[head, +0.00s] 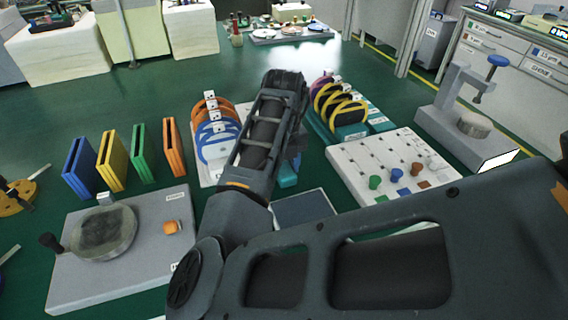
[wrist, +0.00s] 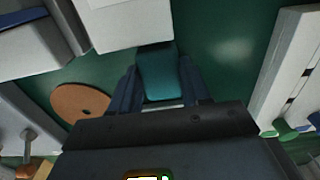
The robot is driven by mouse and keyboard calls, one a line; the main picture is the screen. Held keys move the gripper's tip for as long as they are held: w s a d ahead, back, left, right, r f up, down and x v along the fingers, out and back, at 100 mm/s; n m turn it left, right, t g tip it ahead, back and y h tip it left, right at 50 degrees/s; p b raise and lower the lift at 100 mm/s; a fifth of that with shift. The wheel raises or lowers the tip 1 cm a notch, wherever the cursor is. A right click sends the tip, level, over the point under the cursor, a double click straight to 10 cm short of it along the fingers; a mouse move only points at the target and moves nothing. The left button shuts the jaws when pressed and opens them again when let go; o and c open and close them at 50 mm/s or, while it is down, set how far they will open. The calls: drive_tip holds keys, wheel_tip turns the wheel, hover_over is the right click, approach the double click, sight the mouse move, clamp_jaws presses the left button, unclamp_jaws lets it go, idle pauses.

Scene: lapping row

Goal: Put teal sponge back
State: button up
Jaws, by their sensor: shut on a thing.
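The teal sponge (wrist: 158,80) sits between the two dark fingers of my gripper (wrist: 161,72) in the wrist view. My gripper is shut on it. The sponge's far end reaches the edge of a pale block in that view; I cannot tell whether they touch. In the head view a piece of teal (head: 288,177) shows beside my forearm, which hides most of my gripper.
Ring racks (head: 213,170) (head: 338,128) stand either side of my arm. A white pegboard (head: 350,160) is at right. Upright coloured plates (head: 112,160) and a grey lapping board (head: 80,283) are at left. A brown disc (wrist: 80,102) shows in the wrist view.

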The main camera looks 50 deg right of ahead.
drive_tip(key=shift+f, duration=0.1)
drive_tip(key=shift+f, duration=0.1)
drive_tip(key=o, duration=0.9)
drive_tip(key=shift+o, duration=0.2)
